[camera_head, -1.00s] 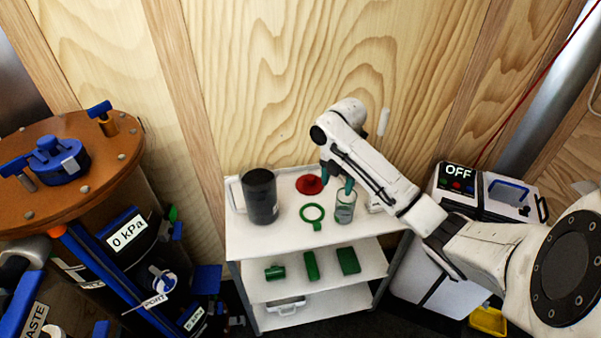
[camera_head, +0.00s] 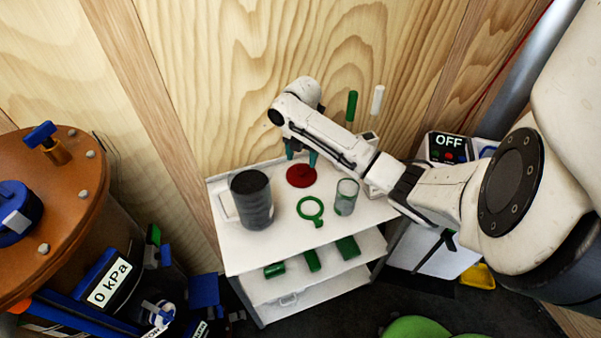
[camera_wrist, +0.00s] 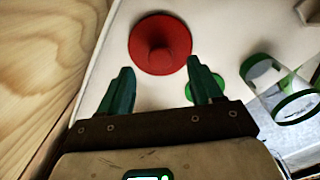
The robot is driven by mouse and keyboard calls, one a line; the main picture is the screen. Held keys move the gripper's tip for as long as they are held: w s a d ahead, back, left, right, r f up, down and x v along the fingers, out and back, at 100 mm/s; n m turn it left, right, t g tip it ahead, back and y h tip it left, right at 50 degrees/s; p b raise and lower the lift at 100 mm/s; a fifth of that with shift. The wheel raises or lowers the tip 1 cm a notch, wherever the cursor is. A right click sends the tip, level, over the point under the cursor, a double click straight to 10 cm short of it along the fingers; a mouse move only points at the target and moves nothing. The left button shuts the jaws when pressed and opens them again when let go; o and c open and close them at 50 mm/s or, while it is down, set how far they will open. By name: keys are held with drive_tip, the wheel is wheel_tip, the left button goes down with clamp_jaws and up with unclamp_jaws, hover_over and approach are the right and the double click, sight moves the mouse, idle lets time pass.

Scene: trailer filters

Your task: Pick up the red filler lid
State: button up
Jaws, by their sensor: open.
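The red filler lid (camera_head: 301,175) lies flat on the white top shelf of the cart, near its back edge. It is a round disc with a raised knob in the middle, and it also shows in the wrist view (camera_wrist: 160,44). My gripper (camera_head: 301,156) has green fingers and is open and empty, just behind and above the lid in the head view. In the wrist view, the lid lies beyond the fingertips (camera_wrist: 160,66), roughly centred between them. I cannot tell the exact height of the fingertips over the shelf.
On the cart's top shelf (camera_head: 235,258) are a dark cylinder (camera_head: 252,200), a green ring (camera_head: 311,209) and a clear green-rimmed jar (camera_head: 346,196). Green items (camera_head: 311,261) lie on the shelf below. The wooden wall (camera_head: 215,80) stands close behind. An orange-topped tank (camera_head: 50,220) is at left.

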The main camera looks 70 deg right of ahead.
sight(302, 167)
drive_tip(key=shift+f+p, duration=0.45)
drive_tip(key=shift+f, duration=2.3)
drive_tip(key=shift+c, duration=0.2)
drive_tip(key=c, duration=1.1)
drive_tip(key=shift+r, duration=0.15)
